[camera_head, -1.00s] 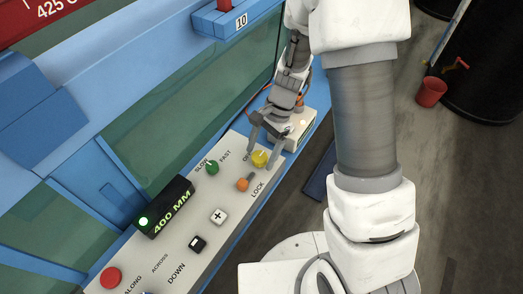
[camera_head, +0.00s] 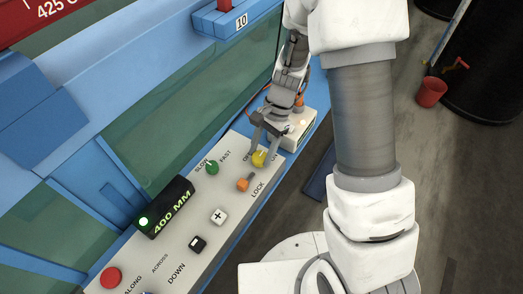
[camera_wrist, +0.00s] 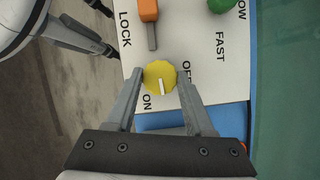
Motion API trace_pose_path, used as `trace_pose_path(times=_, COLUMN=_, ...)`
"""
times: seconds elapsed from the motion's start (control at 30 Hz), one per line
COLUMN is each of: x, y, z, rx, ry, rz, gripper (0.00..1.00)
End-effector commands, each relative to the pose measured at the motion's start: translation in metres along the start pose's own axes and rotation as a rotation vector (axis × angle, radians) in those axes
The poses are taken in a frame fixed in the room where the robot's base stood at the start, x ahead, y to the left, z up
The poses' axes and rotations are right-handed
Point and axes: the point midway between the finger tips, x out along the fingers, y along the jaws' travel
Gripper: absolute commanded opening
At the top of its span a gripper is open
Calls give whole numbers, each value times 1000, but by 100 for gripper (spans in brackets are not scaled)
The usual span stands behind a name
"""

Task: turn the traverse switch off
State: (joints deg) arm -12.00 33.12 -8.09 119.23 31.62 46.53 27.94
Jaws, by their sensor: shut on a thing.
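The traverse switch is a yellow round knob (camera_head: 259,158) at the far end of the pale control panel. It also shows in the wrist view (camera_wrist: 159,76), with a white pointer line facing down, nearer the ON label than the OFF label. My gripper (camera_head: 265,145) is above the panel with its fingers on both sides of the knob. In the wrist view my gripper (camera_wrist: 162,73) is shut on the knob, one finger left and one right. The fingers partly cover the OFF label.
An orange LOCK lever (camera_head: 242,184) and a green SLOW/FAST knob (camera_head: 212,167) sit close to the yellow knob. A white box (camera_head: 299,126) stands just beyond it. The display (camera_head: 165,206) reads 400 MM. The blue flume frame borders the panel on the left.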

Motion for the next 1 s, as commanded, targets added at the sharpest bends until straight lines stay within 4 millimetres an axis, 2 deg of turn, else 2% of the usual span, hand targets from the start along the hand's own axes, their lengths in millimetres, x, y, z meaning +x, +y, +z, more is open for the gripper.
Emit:
trace_pose_path(times=0.27, x=0, y=-2, z=0, rx=-188, ry=0, rz=77, gripper=0)
trace_pose_path(times=1.0, x=0, y=-7, z=2, rx=-839, ry=3, rz=346, gripper=0)
